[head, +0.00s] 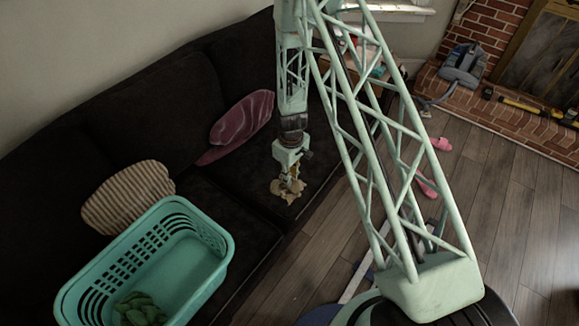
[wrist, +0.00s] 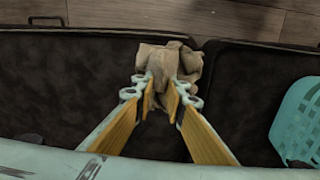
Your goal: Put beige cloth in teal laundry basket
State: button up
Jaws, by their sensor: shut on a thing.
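The crumpled beige cloth (head: 287,190) is at my gripper (head: 291,178) over the dark sofa seat in the head view. In the wrist view the cloth (wrist: 167,62) is bunched between and beyond the fingertips of my gripper (wrist: 161,88), which is shut on it. I cannot tell whether the cloth still touches the seat. The teal laundry basket (head: 222,237) stands at the lower left of the head view, left of and nearer than my gripper. A green crumpled item (head: 142,308) lies inside it. Part of the basket (wrist: 285,125) shows at the right edge of the wrist view.
The dark sofa (head: 150,95) runs along the wall. A striped cushion (head: 128,196) sits behind the basket and a purple cushion (head: 243,122) lies behind my gripper. Pink slippers (head: 440,144) lie on the wooden floor. A vacuum cleaner (head: 462,66) stands on the brick hearth.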

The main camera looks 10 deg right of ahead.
jog(key=d+r+m, duration=0.2)
jog(key=r+m, duration=0.1)
jog(key=r, duration=0.9)
jog(key=d+r+m, duration=0.1)
jog(key=r+m, duration=0.3)
jog(key=r, duration=0.8)
jog(key=shift+d+r, duration=0.35)
jog(key=shift+d, duration=0.05)
jog(key=shift+s+a, duration=0.1)
jog(key=shift+s, duration=0.05)
